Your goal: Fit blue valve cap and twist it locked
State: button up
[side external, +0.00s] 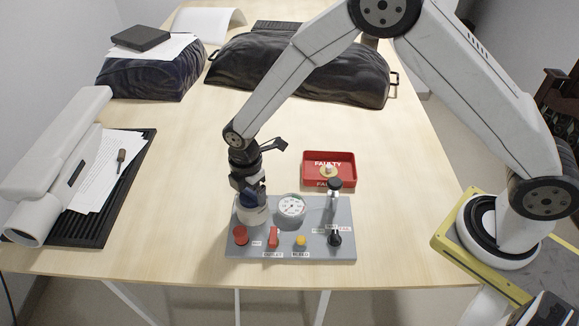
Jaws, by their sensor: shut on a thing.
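My gripper (247,186) points down over the left back part of the grey panel (278,252). It is shut on the blue valve cap (253,198), which is partly hidden by the fingers. The cap is at the top of a pale round fitting (252,214) on the panel. I cannot tell from this view whether the cap is seated on the fitting or just above it, or how far it is turned.
The panel also bears a gauge (291,206), a red knob (240,236), a red switch (273,237), a yellow button (301,240) and a black lever (334,190). A red "FAULTY" tray (344,165) stands behind it.

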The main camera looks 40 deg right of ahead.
jog(key=shift+m, duration=0.8)
jog(key=o, duration=0.8)
jog(key=shift+r, duration=0.15)
jog(key=shift+r, duration=3.35)
jog(key=shift+d, duration=0.1)
